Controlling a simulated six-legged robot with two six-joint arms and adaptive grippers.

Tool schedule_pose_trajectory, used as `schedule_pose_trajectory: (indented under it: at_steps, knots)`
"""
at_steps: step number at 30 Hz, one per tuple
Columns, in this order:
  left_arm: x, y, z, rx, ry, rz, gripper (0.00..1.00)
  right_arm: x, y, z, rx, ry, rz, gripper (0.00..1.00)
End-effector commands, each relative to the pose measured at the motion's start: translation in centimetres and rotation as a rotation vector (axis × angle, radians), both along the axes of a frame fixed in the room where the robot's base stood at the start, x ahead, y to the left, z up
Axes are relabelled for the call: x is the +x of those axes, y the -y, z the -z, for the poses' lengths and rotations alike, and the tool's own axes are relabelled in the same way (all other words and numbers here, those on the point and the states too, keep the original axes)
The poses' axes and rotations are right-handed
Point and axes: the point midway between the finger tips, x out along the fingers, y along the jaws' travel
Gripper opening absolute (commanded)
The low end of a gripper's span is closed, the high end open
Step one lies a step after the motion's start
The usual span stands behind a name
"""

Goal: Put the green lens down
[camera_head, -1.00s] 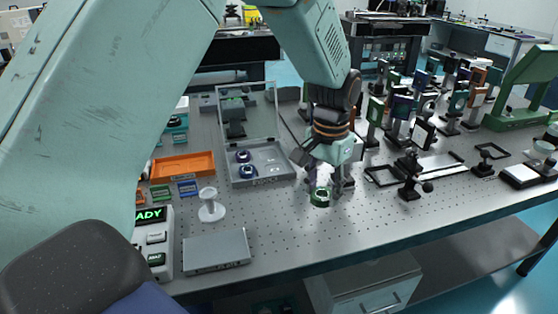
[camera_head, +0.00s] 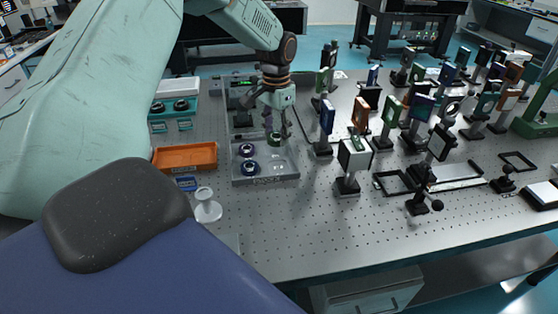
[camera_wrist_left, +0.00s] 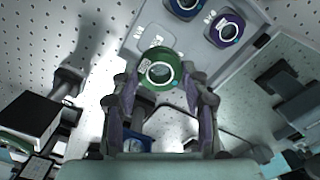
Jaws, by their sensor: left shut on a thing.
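The green lens (camera_head: 274,139) is a small ring with a green rim, held in my left gripper (camera_head: 276,128). The gripper is shut on it and points down over the right part of the grey tray (camera_head: 268,181). In the left wrist view the green lens (camera_wrist_left: 160,54) sits between the fingertips, with the tray's marked floor (camera_wrist_left: 192,42) behind it. It looks held above the floor; the exact gap is hard to judge. A purple lens (camera_head: 247,150) and a blue lens (camera_head: 249,168) lie in the tray's left part. My right gripper is out of view.
An orange bin (camera_head: 186,157) and a white stand (camera_head: 207,208) are left of the tray. The perforated table top (camera_head: 290,232) is bare in front.

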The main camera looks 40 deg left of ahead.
Motion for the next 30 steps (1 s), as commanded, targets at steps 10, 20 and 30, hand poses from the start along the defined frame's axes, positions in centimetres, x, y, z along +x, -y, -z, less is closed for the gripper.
schedule_pose_trajectory:
  at_steps: [10,20,30]
  knots:
    - [-0.1,0.1,5.0,0.0,0.0,0.0,0.09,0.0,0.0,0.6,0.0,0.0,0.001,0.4]
    - [0.2,0.1,8.6,0.002,-0.002,0.002,0.09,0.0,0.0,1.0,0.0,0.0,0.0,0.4]
    - [0.4,0.1,8.7,0.0,0.001,0.001,0.56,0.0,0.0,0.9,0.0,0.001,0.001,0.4]
